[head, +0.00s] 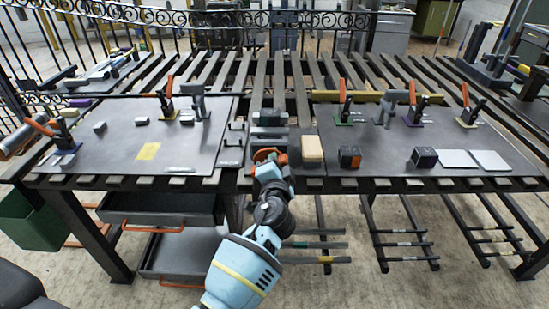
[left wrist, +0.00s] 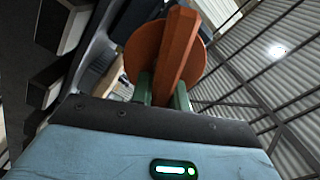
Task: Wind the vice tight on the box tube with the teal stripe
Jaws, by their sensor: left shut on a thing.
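The vice (head: 269,133) is a grey block in the gap between the two dark table plates, near the front edge. Its orange round handle (head: 264,155) faces me. It shows in the left wrist view as an orange disc with a raised bar (left wrist: 178,55). My left gripper (head: 268,168) is at the handle, and in the left wrist view its greenish fingers (left wrist: 162,92) are closed on the bar from both sides. My right gripper is not in view.
A tan block (head: 312,149) stands just right of the vice. Dark cubes (head: 349,157) and flat grey plates (head: 457,159) lie further right. Orange-handled clamps (head: 167,102) stand on both plates. An open drawer (head: 160,208) is below left. The left plate's middle is mostly clear.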

